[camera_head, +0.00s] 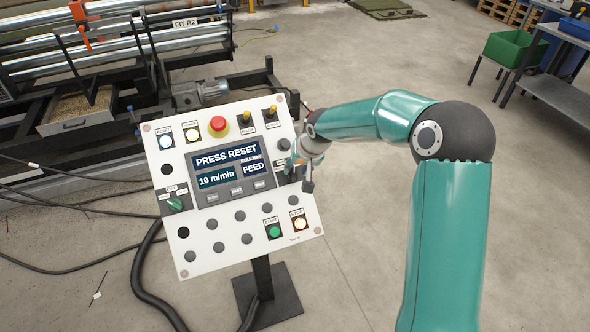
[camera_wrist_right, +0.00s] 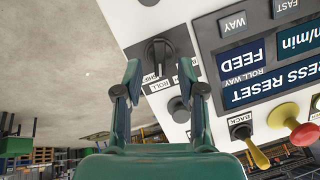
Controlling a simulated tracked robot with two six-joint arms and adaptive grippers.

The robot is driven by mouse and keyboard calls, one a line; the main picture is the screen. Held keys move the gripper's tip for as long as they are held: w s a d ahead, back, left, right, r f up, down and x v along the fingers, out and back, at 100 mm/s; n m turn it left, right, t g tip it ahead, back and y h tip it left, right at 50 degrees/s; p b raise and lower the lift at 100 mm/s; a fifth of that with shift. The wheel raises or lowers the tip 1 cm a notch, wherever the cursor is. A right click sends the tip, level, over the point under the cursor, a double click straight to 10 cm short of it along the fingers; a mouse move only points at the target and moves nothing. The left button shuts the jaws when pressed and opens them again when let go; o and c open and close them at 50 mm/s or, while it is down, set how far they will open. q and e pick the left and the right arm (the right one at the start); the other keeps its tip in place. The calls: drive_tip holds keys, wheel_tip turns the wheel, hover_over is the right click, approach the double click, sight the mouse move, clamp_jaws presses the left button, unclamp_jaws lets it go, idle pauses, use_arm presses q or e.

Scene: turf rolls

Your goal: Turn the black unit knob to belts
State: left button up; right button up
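The control panel (camera_head: 232,185) stands on a post, with a display (camera_head: 226,167) reading PRESS RESET, 10 m/min and FEED. A black rotary knob (camera_wrist_right: 159,53) on its right edge shows in the right wrist view, with a ROLL label beside it and another label partly hidden by a finger. My right gripper (camera_head: 303,172) is at that edge and covers the knob in the head view. In the right wrist view my right gripper (camera_wrist_right: 161,76) is open, a finger on either side of the knob's near side; contact cannot be told. My left gripper is out of view.
Cables (camera_head: 70,208) lie on the floor at left. A roller machine (camera_head: 100,60) stands behind.

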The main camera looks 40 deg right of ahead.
sight(295, 173)
drive_tip(key=shift+x, duration=1.55)
drive_tip(key=shift+s, duration=0.15)
clamp_jaws()
